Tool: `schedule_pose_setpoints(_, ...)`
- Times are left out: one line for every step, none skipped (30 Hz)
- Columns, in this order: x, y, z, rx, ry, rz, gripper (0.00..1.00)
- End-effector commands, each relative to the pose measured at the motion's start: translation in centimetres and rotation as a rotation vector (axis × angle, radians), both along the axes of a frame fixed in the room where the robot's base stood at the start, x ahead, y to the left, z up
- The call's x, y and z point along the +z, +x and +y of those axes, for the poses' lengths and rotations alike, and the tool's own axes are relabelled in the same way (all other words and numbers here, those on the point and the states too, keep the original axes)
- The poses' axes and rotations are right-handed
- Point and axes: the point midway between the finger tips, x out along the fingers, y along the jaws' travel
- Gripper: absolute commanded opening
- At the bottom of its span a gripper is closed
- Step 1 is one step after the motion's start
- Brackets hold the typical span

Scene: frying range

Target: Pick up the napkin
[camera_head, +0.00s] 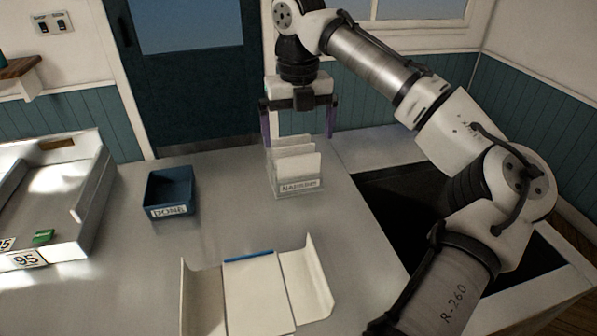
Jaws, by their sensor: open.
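White napkins (295,163) stand upright in a clear holder (297,191) with a label on its front that seems to read "napkins". The holder is on the grey counter, a little above the middle of the view. My gripper (298,138) points down over the holder. Its two purple fingers are wide apart, one to the left and one to the right of the napkins' tops. It is open with nothing held. I cannot tell whether the fingers are in front of the napkins, level with them or behind.
A blue bin (170,187) labelled "DONE" stands left of the holder. A white folded tray (255,290) with a blue strip lies nearer. A metal station (75,215) with number tags and a green item (43,237) is at far left. A dark recess (400,215) is at right.

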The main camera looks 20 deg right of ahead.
Motion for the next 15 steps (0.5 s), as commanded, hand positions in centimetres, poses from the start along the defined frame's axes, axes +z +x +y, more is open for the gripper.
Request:
schedule_pose_setpoints(-0.2,0.0,0.0,0.0,0.0,0.0,1.0)
schedule_pose_setpoints(-0.4,0.0,0.0,0.0,-0.001,0.001,1.0)
schedule_pose_setpoints(-0.7,0.0,0.0,0.0,-0.002,0.002,1.0)
schedule_pose_setpoints(-0.9,0.0,0.0,0.0,-0.001,0.001,1.0)
schedule_pose_setpoints(-1.3,0.0,-0.1,-0.001,-0.002,0.002,1.0)
schedule_pose_setpoints(-1.8,0.0,-0.1,-0.002,-0.003,0.002,1.0)
schedule_pose_setpoints(-2.2,0.1,-0.1,-0.001,-0.004,0.001,1.0)
schedule_pose_setpoints(-2.6,0.1,-0.2,-0.002,-0.004,0.002,1.0)
schedule_pose_setpoints(-3.1,0.1,-0.2,-0.001,-0.003,0.002,1.0)
schedule_pose_setpoints(-3.7,0.1,-0.1,0.0,-0.002,0.002,1.0)
schedule_pose_setpoints(-4.1,0.1,-0.1,0.0,-0.002,0.002,1.0)
schedule_pose_setpoints(-4.5,0.1,-0.1,-0.001,-0.001,0.001,1.0)
schedule_pose_setpoints(-4.8,0.1,-0.1,-0.001,-0.001,0.001,1.0)
schedule_pose_setpoints(-5.0,0.1,-0.1,0.0,-0.001,0.0,1.0)
schedule_pose_setpoints(-5.2,0.1,-0.1,0.0,0.0,0.0,1.0)
